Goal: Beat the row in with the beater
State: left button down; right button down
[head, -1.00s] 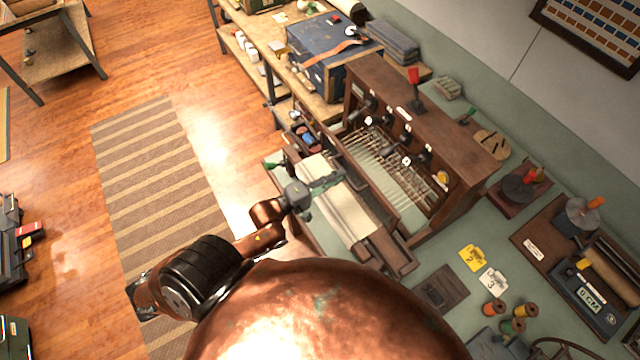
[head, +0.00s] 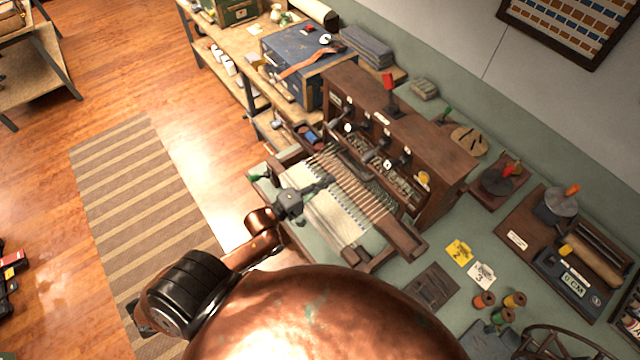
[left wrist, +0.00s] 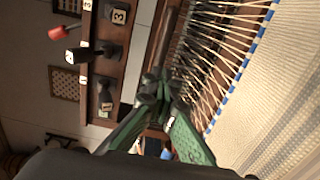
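The table loom has a cream cloth (head: 322,222) with a line of blue weft marks (head: 350,213) along its edge. In the left wrist view, the blue line (left wrist: 245,65) borders the cloth, and pale warp threads run from it towards a dark wooden bar (left wrist: 165,35), seemingly the beater. My left gripper (head: 326,184) is over the cloth and warp in the head view. In the left wrist view, its green fingers (left wrist: 158,92) converge and look shut beside the bar's near end; whether they touch it is unclear. My right gripper is not in view.
The loom's wooden cabinet (head: 440,190) with numbered levers stands behind the warp. Yellow and white number cards (head: 459,253), thread spools (head: 502,307) and a dark weighing device (head: 572,285) lie to the right. A blue case (head: 305,62) stands at the back left. Striped rug on the floor.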

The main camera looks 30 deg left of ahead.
aim_at(349, 167)
pick_arm(q)
jog(key=x, duration=0.3)
jog(key=shift+w+d+r, duration=0.1)
jog(key=shift+w, duration=0.15)
jog(key=x, duration=0.2)
jog(key=shift+w+d+p, duration=0.1)
jog(key=shift+w+p, duration=0.2)
jog(key=c, duration=2.7)
grip_release()
jog(key=o, duration=1.1)
jog(key=shift+s, duration=0.1)
